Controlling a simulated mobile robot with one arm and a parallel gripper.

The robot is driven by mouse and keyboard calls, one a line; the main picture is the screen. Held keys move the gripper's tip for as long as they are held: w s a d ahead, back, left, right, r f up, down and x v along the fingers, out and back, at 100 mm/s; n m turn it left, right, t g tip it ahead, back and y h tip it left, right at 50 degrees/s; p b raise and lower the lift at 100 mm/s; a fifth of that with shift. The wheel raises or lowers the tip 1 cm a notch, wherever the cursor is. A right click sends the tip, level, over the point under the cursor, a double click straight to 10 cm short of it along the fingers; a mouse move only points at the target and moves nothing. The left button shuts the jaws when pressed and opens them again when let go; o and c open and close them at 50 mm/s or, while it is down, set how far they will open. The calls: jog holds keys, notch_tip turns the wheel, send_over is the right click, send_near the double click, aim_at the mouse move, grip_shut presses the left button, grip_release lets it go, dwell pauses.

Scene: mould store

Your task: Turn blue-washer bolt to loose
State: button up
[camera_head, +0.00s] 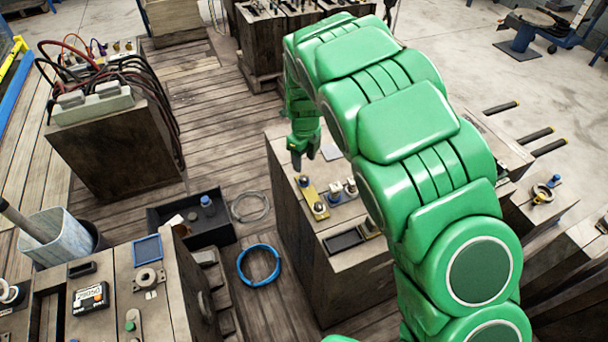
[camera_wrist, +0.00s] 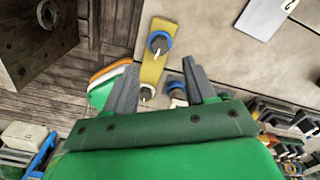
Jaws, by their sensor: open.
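The blue-washer bolt (camera_wrist: 159,41) has a dark head in a blue ring at one end of a yellow strip (camera_wrist: 152,68). It also shows in the head view (camera_head: 304,181), at the strip's far end on the wooden block top. A second bolt with a pale washer (camera_wrist: 146,92) sits at the strip's other end, partly beside my left finger; it is clearer in the head view (camera_head: 319,208). My gripper (camera_wrist: 160,64) is open and empty, its fingers to either side of the strip. In the head view my gripper (camera_head: 298,160) hangs just beyond the blue-washer bolt, apart from it.
Small blue and white parts (camera_head: 335,188) stand right of the strip. A dark tray (camera_head: 345,240) lies nearer the block's front. A white card (camera_wrist: 265,15) lies at upper right in the wrist view. A blue hose ring (camera_head: 259,265) and black bin (camera_head: 190,221) are on the floor at left.

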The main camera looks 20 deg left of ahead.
aim_at(304, 178)
jog(key=shift+f, duration=3.9)
jog(key=shift+c, duration=0.2)
grip_shut()
